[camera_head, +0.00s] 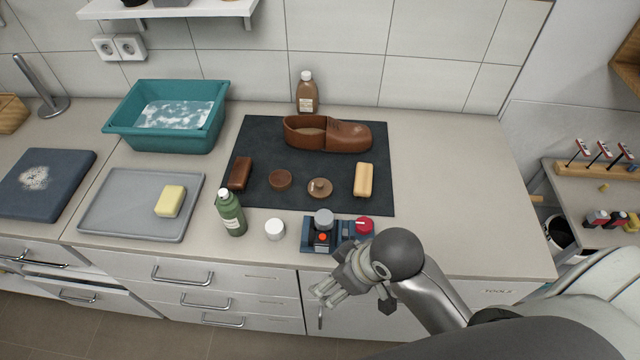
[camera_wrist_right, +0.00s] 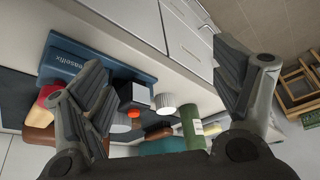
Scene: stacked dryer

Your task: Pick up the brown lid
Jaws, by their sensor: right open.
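Two small round brown pieces lie on the dark mat (camera_head: 300,205). One is a plain dark brown disc (camera_head: 280,180), and to its right is a lighter brown piece with a raised knob (camera_head: 320,187). I cannot tell for sure which is the lid. My right gripper (camera_head: 327,291) is open and empty in front of the counter's front edge, apart from both pieces. In the right wrist view its spread fingers (camera_wrist_right: 157,65) have nothing held between them. My left gripper is not in view.
A blue device (camera_head: 338,238) with a red knob stands at the counter's front edge, between gripper and mat. A white-capped jar (camera_head: 274,229) and green bottle (camera_head: 231,213) stand left of it.

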